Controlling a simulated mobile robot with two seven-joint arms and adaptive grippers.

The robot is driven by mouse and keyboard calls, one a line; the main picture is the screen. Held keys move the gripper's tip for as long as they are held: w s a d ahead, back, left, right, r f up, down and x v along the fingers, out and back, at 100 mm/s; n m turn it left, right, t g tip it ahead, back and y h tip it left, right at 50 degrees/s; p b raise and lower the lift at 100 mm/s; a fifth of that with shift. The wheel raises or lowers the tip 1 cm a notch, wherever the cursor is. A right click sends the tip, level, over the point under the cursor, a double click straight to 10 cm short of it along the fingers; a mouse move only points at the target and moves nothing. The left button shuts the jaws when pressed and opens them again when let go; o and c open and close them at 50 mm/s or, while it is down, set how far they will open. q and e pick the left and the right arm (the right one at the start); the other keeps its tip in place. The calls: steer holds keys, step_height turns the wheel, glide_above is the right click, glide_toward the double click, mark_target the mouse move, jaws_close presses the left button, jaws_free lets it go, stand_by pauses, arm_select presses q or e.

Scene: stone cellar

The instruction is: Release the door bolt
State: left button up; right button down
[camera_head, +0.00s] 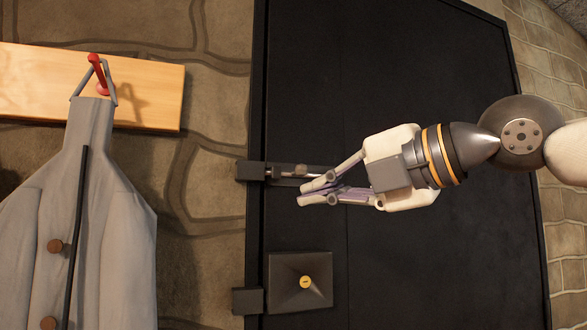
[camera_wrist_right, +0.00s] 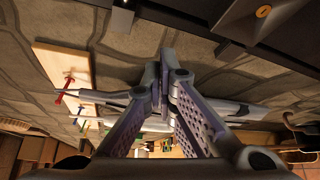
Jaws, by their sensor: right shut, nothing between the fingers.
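The black door (camera_head: 420,90) fills the middle of the head view. Its bolt (camera_head: 287,171) is a short metal rod on a dark plate, lying level near the door's left edge. The bolt's left end meets a dark keeper block (camera_head: 249,171) on the frame; I cannot tell how deep it sits. My right gripper (camera_head: 302,191) comes in from the right, shut and empty, its fingertips just below and right of the bolt. The fingers partly cover the bolt's right end; contact is unclear. In the right wrist view the fingers (camera_wrist_right: 165,62) are together. My left gripper is not in view.
A dark lock box (camera_head: 285,300) with a yellow centre sits lower on the door, beside a second keeper block (camera_head: 247,301). A grey coat (camera_head: 100,230) hangs from a red hook (camera_head: 98,72) on a wooden board (camera_head: 150,95) at the left.

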mark_target(291, 172)
steer(key=shift+m+y, duration=0.5)
steer(key=shift+y, duration=0.1)
steer(key=r, duration=0.1)
steer(key=s+r, duration=0.1)
steer(key=r, duration=0.2)
steer(key=shift+s+d+r, duration=0.15)
steer(key=shift+s+d, duration=0.2)
steer(key=shift+s, duration=0.05)
steer(key=w+a, duration=0.4)
steer(key=w, duration=0.4)
steer(key=shift+w, duration=0.3)
